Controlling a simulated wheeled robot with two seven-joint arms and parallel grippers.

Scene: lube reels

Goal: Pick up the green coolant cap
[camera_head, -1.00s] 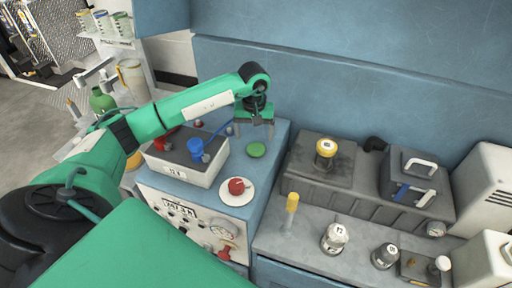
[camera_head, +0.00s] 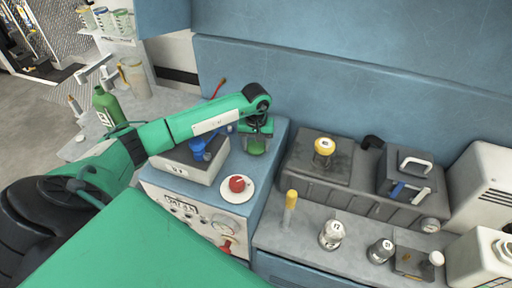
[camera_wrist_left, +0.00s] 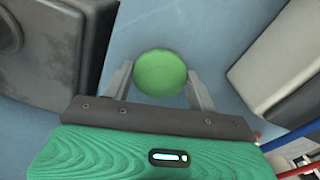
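The round green coolant cap (camera_head: 256,150) lies on the blue top of the cabinet with the gauge, partly hidden by my left gripper in the head view. In the left wrist view the cap (camera_wrist_left: 160,73) shows as a smooth green disc. My left gripper (camera_head: 257,143) points down right over it. In the left wrist view the two grey fingers of this gripper (camera_wrist_left: 160,88) stand apart, one on each side of the cap, with a narrow gap visible on each side. Contact or height cannot be told exactly. My right gripper is not in view.
A white saucer (camera_head: 251,196) with a red cap (camera_head: 237,184) sits just in front. A grey-topped box (camera_head: 187,171) with a blue fitting (camera_head: 198,148) is to the left.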

